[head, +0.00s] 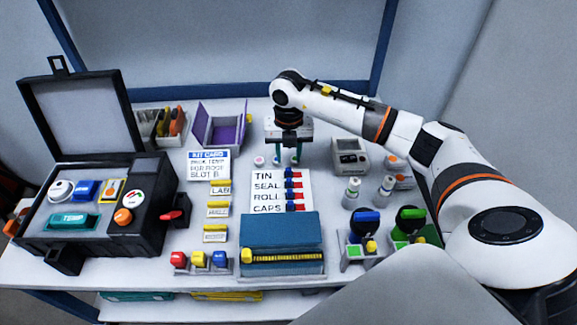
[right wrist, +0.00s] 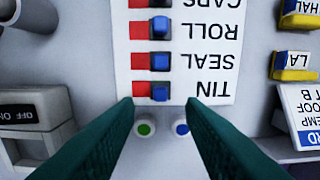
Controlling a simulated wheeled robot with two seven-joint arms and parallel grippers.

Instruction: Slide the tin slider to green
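The white checklist board (head: 262,192) lists TIN, SEAL, ROLL and CAPS, each row with a slider at its right end. In the right wrist view the board appears upside down. My right gripper (head: 287,161) points down just behind the board's TIN edge. In the right wrist view its two teal fingers (right wrist: 160,103) are apart with nothing held, one on each side of the tin knob's line. My left gripper is not in view.
Small round green (right wrist: 144,128) and blue (right wrist: 181,128) pieces show between the fingers. A grey device (head: 350,156) stands right of the gripper, a purple box (head: 222,130) behind left. A teal case (head: 280,232) lies in front of the board, an open black toolcase (head: 145,240) at left.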

